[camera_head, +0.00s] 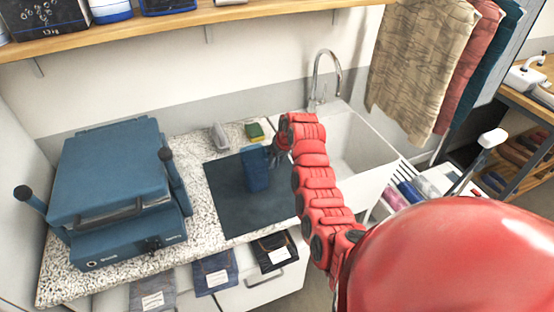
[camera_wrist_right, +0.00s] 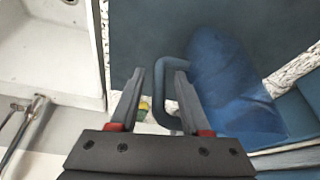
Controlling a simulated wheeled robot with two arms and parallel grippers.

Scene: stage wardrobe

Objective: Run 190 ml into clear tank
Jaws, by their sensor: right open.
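A blue vessel with a side handle (camera_head: 256,168) stands on the dark mat in the head view. In the right wrist view the vessel (camera_wrist_right: 232,85) is at the right, and the bar of its handle (camera_wrist_right: 162,95) lies between my open fingers. My right gripper (camera_head: 279,150) is beside the vessel, its fingers (camera_wrist_right: 161,78) apart around the handle bar; one finger appears inside the loop. The tap (camera_head: 318,72) arches over the white sink (camera_head: 378,158), right of my arm. I cannot tell any water level. No colourless tank shows. My left gripper is out of view.
A blue heat-press-like machine (camera_head: 110,180) stands left on the speckled counter (camera_head: 80,277). A green-yellow sponge (camera_head: 255,131) and a small grey holder (camera_head: 220,135) are behind the mat (camera_head: 235,205). Fabrics (camera_head: 420,65) hang at right, and a shelf (camera_head: 180,25) runs above.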

